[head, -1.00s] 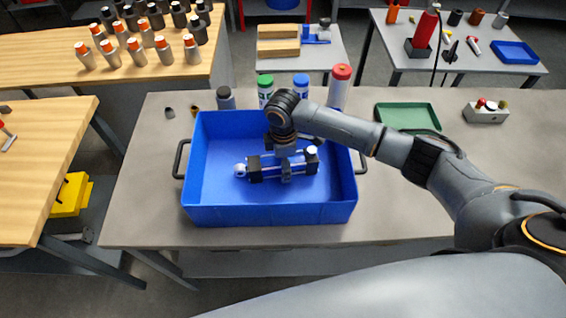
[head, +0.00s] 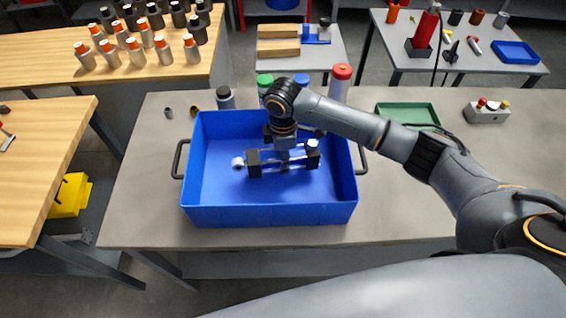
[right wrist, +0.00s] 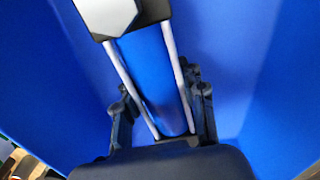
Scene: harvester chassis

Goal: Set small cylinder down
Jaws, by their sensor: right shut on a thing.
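The small cylinder (head: 268,163) has black end blocks, thin metal rods and a light round end at its left. It lies roughly level inside the blue bin (head: 270,214); I cannot tell if it touches the floor. My right gripper (head: 286,165) comes down from above and is shut around its middle. In the right wrist view, the cylinder's blue barrel (right wrist: 155,75) runs between the fingers of my right gripper (right wrist: 165,112), with a black end block and pale cap at the top. My left gripper is not in view.
The bin's walls surround the cylinder, with bare floor around it. Bottles, including a red-capped one (head: 340,84), stand behind the bin. A green tray (head: 407,114) and a button box (head: 487,111) are to the right.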

